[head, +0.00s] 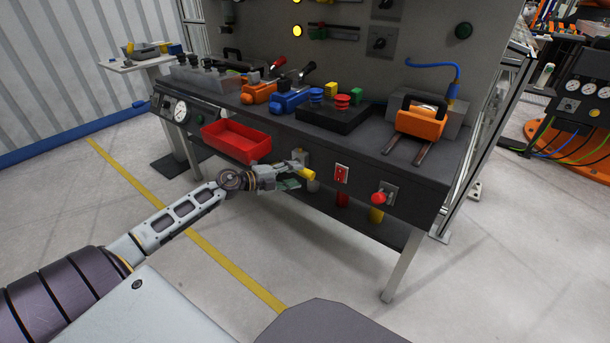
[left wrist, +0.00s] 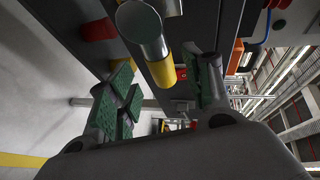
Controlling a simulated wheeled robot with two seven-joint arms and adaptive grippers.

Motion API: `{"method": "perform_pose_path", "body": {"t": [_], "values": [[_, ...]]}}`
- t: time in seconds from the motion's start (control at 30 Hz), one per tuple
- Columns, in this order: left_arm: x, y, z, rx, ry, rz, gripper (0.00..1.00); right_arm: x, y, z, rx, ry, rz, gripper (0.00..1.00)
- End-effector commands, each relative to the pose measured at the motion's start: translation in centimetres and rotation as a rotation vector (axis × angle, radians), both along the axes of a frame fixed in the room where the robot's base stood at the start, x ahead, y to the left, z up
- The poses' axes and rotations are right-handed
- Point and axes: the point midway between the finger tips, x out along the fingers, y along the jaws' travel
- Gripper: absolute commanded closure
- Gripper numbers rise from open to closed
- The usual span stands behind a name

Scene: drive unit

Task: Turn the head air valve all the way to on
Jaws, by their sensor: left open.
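My left gripper (head: 294,178) is open right beside this handle and partly covers the valve. In the left wrist view a round metal bar end (left wrist: 141,22) with a yellow sleeve (left wrist: 162,70) behind it lies across the space between the green-padded fingers (left wrist: 163,92). I cannot tell whether either finger touches it. The valve's exact turn position is not clear. My right gripper is not in view.
The red tray (head: 236,141) juts from the bench front (head: 300,135) just above my left arm. A red switch (head: 342,173) and a red knob (head: 381,197) sit to the right of the gripper. A bench leg (head: 403,265) stands front right. The floor ahead is clear.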

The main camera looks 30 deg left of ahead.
Motion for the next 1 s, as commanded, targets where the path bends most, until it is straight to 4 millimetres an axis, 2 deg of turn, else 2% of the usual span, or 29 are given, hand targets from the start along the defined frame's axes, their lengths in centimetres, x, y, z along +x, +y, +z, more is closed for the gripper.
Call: {"method": "perform_pose_path", "body": {"t": [0.6,1.0], "values": [[3.2,-1.7,-0.8,-0.001,-0.003,0.001,0.50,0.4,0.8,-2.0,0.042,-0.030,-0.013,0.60],[4.3,-2.3,-1.1,0.000,-0.001,0.000,0.50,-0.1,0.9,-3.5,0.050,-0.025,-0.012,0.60]]}}
